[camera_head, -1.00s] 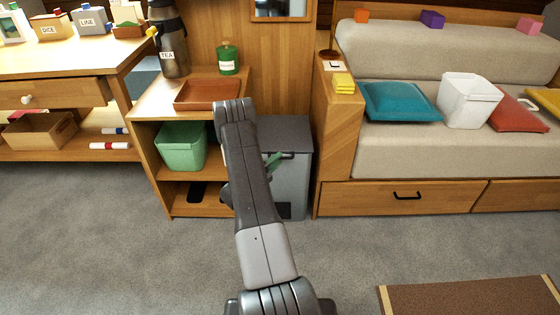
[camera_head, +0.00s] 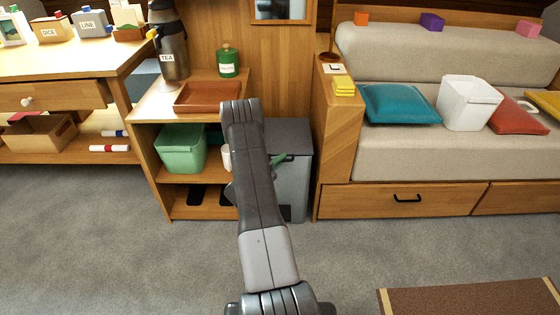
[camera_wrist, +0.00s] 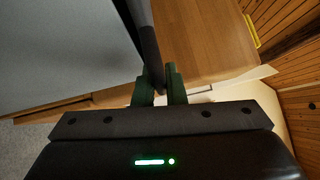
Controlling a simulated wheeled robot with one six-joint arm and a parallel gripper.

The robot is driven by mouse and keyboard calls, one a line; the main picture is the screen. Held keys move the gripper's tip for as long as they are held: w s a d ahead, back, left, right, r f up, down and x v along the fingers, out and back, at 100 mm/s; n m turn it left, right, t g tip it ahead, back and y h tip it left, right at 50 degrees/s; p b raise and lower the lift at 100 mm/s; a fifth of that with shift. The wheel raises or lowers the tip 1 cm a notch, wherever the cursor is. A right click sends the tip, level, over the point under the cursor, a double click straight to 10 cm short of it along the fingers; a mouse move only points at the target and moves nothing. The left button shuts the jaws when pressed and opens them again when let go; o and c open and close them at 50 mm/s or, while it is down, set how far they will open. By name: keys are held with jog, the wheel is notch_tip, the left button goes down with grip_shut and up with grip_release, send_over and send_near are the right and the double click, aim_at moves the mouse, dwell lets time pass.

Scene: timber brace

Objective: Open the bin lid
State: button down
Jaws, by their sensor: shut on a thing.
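The grey bin (camera_head: 291,187) stands on the floor between the wooden shelf unit and the sofa bench. Its darker lid (camera_head: 290,133) looks flat or nearly flat on top; my arm hides part of the bin and lid. My gripper (camera_head: 283,160) has green fingers and is at the bin's upper front. In the wrist view my gripper (camera_wrist: 160,86) is shut on a dark edge of a large grey panel (camera_wrist: 65,45), which appears to be the lid. I cannot tell whether there is a gap under the lid.
The shelf unit (camera_head: 150,105) is close on the left, with a brown tray (camera_head: 207,97) on top and a green tub (camera_head: 182,149) inside. The bench's wooden end (camera_head: 338,130) is close on the right. The carpet in front (camera_head: 120,240) is clear.

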notch_tip(320, 180, up, 11)
jog(key=w+n+g+y+p, duration=0.1)
jog(key=w+n+p, duration=0.1)
jog(key=p, duration=0.6)
jog(key=shift+w+r+g+y, duration=0.15)
jog(key=shift+w+g+y, duration=0.15)
jog(key=shift+w, duration=0.05)
jog(key=c, duration=1.5)
grip_release()
jog(key=shift+s+a, duration=0.1)
jog(key=shift+a, duration=0.05)
jog(key=shift+p+v, duration=0.95)
jog(key=shift+v, duration=5.85)
jog(key=shift+c, duration=0.3)
